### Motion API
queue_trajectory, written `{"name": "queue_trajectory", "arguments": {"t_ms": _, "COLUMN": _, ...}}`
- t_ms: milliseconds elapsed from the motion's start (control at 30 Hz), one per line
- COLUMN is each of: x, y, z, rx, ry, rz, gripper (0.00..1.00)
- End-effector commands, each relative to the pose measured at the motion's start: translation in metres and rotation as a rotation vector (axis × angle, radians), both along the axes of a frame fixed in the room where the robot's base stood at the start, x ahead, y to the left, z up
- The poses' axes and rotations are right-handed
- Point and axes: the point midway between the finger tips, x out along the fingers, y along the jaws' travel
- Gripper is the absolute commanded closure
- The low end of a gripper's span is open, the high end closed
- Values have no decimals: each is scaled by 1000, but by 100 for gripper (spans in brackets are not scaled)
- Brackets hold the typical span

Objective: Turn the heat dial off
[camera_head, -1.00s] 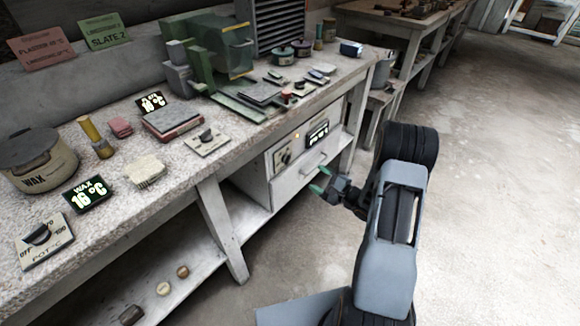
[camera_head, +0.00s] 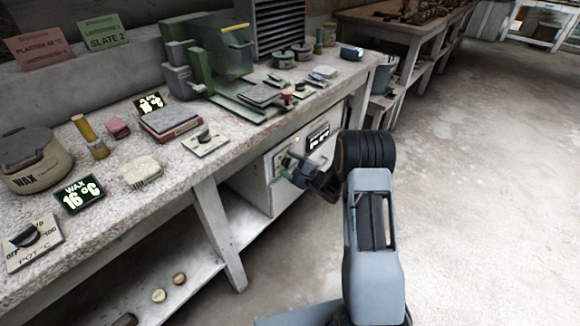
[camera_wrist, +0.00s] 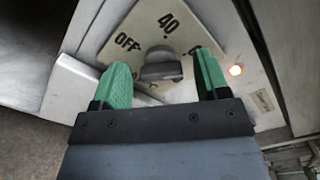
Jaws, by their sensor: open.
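The heat dial is a dark knob (camera_wrist: 160,66) on a pale plate (camera_wrist: 160,30) marked OFF and 40, seen in the wrist view. My gripper (camera_wrist: 157,82) has its two green fingers apart, one on each side of the knob, with nothing clamped between them. I cannot tell whether the fingers touch the knob or how deep they reach. In the head view my gripper (camera_head: 287,167) is in front of the white drawer unit's panel under the bench and partly covers the dial.
A dark display (camera_head: 318,137) is beside the dial. Other dials, one marked POT (camera_head: 33,241), and a wax pot (camera_head: 31,160) stand on the bench (camera_head: 222,163). Open floor (camera_head: 470,200) lies to the right.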

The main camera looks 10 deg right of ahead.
Motion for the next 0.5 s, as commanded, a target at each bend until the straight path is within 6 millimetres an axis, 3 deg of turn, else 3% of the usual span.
{"name": "queue_trajectory", "arguments": {"t_ms": 233, "x": 0, "y": 0, "z": 0, "rx": 0, "ry": 0, "rz": 0, "gripper": 32}}
{"name": "queue_trajectory", "arguments": {"t_ms": 500, "x": 0, "y": 0, "z": 0, "rx": 0, "ry": -1, "rz": -1, "gripper": 57}}
